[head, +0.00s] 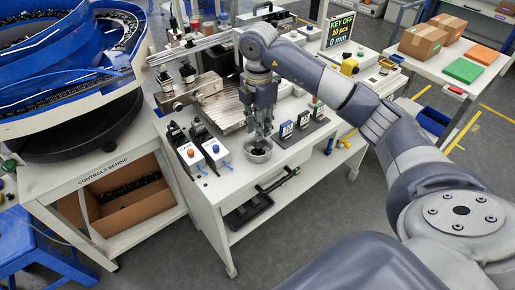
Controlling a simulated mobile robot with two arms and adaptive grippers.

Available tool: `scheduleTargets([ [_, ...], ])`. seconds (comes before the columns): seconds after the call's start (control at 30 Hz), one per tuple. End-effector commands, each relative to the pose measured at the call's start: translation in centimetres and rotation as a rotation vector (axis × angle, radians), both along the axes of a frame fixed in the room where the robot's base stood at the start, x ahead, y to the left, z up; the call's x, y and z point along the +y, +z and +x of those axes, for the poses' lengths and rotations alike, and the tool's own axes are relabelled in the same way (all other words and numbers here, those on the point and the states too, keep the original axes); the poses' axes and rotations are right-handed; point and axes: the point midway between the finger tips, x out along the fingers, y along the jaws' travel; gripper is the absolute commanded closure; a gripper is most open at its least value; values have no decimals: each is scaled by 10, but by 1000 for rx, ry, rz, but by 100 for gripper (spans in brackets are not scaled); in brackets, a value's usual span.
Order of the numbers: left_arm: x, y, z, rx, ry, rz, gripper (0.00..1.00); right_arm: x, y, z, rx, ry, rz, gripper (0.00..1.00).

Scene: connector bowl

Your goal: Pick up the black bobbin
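My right gripper (260,142) points straight down over a small grey round cup (258,156) near the front edge of the white bench (226,183). Its fingertips are at or inside the cup's mouth. The fingers are small and dark, so I cannot tell whether they are open or shut on something. I cannot make out a black bobbin; the fingers and the cup's wall hide what is inside the cup. My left gripper is not in view.
Two switch boxes (215,152) stand left of the cup. A dark panel with small labelled holders (303,123) is on its right. A metal feeder track (215,100) lies behind. A large blue bowl feeder (60,60) fills the left.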

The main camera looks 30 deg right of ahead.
Motion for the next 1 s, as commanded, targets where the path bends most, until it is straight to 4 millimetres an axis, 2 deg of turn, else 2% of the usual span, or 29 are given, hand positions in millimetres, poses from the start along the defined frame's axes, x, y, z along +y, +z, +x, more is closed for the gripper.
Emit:
scheduleTargets([
  [0.07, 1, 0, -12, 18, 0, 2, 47, 0, -7, -1, 2, 0, 1, 77],
  [0.17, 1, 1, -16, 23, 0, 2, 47, 0, -13, -1, 1, 1, 2, 77],
  [0.27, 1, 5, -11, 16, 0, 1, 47, 0, -25, -3, 3, 1, 1, 77],
  [0.5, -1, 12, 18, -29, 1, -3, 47, 1, -58, -4, 2, 3, 2, 77],
  [0.6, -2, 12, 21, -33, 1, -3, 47, 1, -63, -4, -1, 3, 2, 77],
  [0.8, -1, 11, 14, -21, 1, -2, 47, 1, -63, -3, -1, 3, 2, 77],
  [0.87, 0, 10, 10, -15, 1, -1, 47, 1, -63, -3, -1, 3, 2, 90],
  [0.9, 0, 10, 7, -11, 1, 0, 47, 1, -63, -3, -1, 3, 2, 93],
  [1.0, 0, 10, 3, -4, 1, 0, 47, 1, -63, -3, -1, 3, 2, 94],
])
